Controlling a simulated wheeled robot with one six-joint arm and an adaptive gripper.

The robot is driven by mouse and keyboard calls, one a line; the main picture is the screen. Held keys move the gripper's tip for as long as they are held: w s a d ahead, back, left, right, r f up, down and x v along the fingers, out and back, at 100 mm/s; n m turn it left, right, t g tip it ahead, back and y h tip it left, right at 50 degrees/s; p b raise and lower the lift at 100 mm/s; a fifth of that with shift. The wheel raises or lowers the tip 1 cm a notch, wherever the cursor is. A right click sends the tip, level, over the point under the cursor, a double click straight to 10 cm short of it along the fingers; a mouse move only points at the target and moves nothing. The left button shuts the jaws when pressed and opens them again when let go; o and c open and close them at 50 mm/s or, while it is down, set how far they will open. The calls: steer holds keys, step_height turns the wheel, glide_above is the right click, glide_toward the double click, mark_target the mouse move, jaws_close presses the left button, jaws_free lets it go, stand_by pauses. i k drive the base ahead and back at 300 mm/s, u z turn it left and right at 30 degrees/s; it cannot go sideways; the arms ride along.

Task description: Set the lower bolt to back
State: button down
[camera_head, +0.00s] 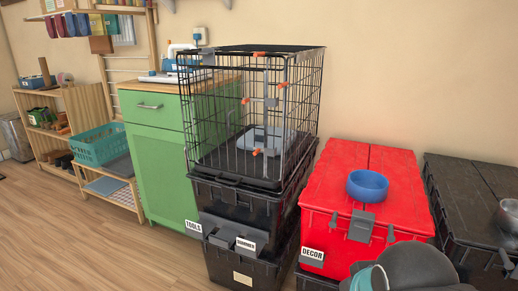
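A black wire cage (222,110) stands on a stack of black totes. Several small orange handles show on the cage's wire. The lowest orange handle (257,152), which appears to be on the lower bolt, sits low on the cage near a grey box-like shape inside. Another orange handle (259,54) is near the top edge. Two more, a left one (245,100) and a right one (283,85), are at mid height. The bolt's exact position is too small to tell. My gripper is not in view; part of my arm shows at the bottom right.
Black totes (225,207) support the cage, with a grey latch in front. A red tote (330,180) labelled DECOR carries a blue bowl (367,185). A black tote (450,205) is at far right. A green cabinet (158,180) stands left. Open wooden floor lies front left.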

mark_target(257, 150)
steer(key=u, duration=0.3)
steer(key=k, duration=0.65)
steer(key=u, duration=0.55)
steer(key=k, duration=0.7)
steer(key=u, duration=0.75)
steer(key=i, duration=1.25)
steer(key=z, duration=0.75)
steer(key=i, duration=0.45)
steer(key=z, duration=0.55)
